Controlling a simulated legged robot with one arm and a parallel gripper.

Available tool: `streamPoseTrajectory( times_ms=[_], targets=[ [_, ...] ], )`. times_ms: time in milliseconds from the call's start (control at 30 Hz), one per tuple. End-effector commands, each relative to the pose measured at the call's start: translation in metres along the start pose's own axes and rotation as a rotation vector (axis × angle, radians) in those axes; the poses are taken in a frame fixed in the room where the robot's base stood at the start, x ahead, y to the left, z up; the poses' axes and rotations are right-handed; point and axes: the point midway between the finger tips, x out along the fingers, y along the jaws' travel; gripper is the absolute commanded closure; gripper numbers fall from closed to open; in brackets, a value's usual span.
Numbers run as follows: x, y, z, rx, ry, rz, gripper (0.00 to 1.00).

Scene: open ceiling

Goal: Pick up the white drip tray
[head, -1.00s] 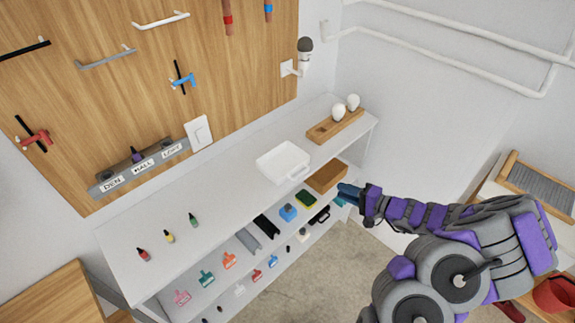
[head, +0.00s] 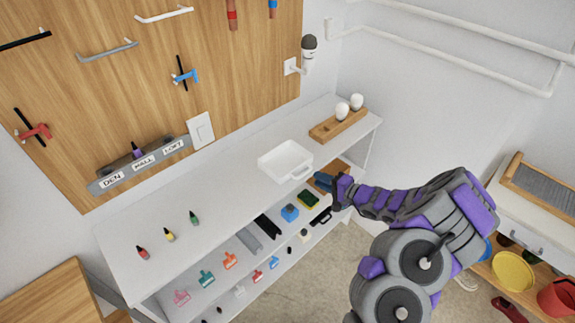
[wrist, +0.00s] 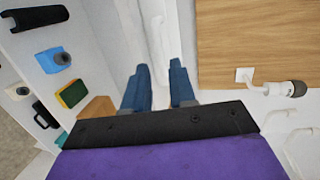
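The white drip tray (head: 272,165) sits on the white shelf top in the head view, a shallow rectangular pan with a handle at its front right. My gripper (head: 321,180) is to the right of the tray and in front of the shelf edge, apart from the tray. In the wrist view the two blue fingers of my gripper (wrist: 159,72) are spread apart with nothing between them. White shapes beyond the fingers are too faint there to tell the tray for sure.
The shelf top (head: 190,245) holds small bottles (head: 169,235) at left and a wooden holder (head: 338,124) with white bulbs at back right. A lower shelf holds a yellow-green sponge (head: 308,199), a blue item (head: 289,212) and brushes. A wooden pegboard (head: 110,80) stands behind.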

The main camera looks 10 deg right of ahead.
Motion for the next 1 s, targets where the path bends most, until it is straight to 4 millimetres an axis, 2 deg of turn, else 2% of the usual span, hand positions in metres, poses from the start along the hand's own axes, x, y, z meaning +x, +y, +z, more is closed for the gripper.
streamPoseTrajectory(
  times_ms=[333,667,933,1000],
  targets=[
    [0.045,0.003,0.0,-0.001,-0.004,0.0,0.75],
    [0.051,0.001,-0.001,0.0,-0.001,-0.002,0.75],
    [0.051,0.002,-0.002,0.0,-0.001,-0.001,1.0],
    [0.051,0.002,-0.002,0.0,-0.001,-0.001,1.0]
  ],
)
